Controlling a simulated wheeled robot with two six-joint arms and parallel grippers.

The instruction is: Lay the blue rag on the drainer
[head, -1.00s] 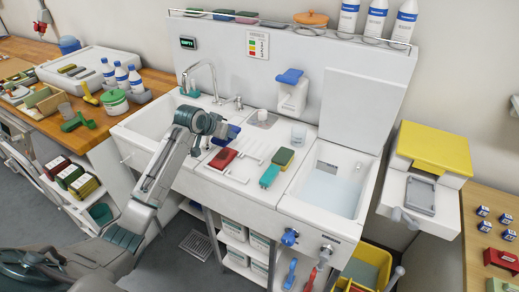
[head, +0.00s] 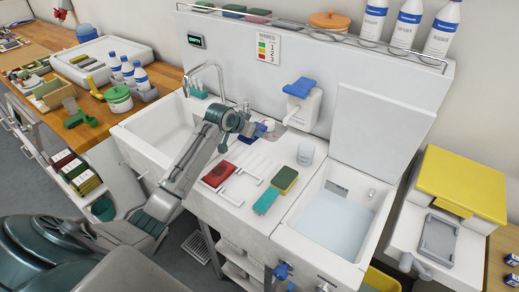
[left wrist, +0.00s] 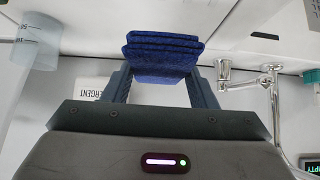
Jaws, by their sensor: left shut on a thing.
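The blue rag (head: 259,131) is folded and held in my left gripper (head: 250,128), above the back of the white ribbed drainer (head: 258,168) between the two basins. In the left wrist view the rag (left wrist: 162,55) shows as stacked folds between the fingers of my left gripper (left wrist: 160,75), which are shut on it. The gap between rag and drainer is hard to judge. A red folded rag (head: 218,173) lies at the drainer's left side. My right gripper is in neither view.
A sponge (head: 285,179) and a teal brush (head: 266,200) lie right of the drainer's bars. A clear cup (head: 306,153) stands behind them. The faucet (head: 205,80) rises behind the left basin. A blue-topped dispenser (head: 301,100) hangs on the back panel. The right basin (head: 335,215) holds water.

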